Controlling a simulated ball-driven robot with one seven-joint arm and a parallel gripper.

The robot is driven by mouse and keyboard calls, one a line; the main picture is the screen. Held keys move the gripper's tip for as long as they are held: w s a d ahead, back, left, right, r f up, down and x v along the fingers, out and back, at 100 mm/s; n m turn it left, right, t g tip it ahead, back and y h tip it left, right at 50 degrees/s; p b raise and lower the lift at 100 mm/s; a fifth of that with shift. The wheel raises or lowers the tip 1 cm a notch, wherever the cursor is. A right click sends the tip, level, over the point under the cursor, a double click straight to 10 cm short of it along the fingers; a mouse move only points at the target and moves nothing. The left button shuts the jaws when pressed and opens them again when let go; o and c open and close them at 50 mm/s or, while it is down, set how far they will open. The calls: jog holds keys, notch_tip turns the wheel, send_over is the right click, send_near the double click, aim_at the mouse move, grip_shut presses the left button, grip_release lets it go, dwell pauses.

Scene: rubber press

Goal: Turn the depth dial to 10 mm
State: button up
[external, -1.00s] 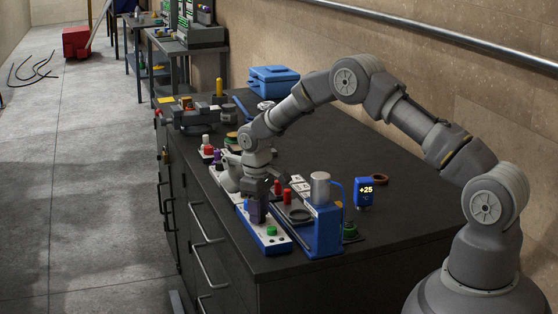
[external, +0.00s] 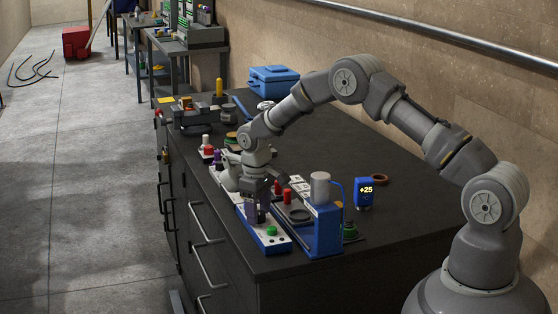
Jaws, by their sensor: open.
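My gripper (external: 258,212) points down over a blue control panel (external: 262,232) at the front left of the dark bench. Its two fingers are apart, low over the panel's middle. A depth dial cannot be made out; the fingers and wrist hide part of the panel. The blue press (external: 325,225) with a grey cylinder (external: 320,187) on top stands just right of the panel. Whether the fingers touch anything is too small to tell.
Red pegs (external: 287,196) and white cards (external: 302,186) lie close right of the gripper. Small bottles (external: 206,147) stand beyond. The bench's right side is largely clear.

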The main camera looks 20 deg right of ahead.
notch_tip(320, 180, up, 8)
jog(key=shift+s+a+f+p, duration=0.1)
jog(key=shift+s+a+p, duration=0.05)
jog(key=shift+p, duration=0.65)
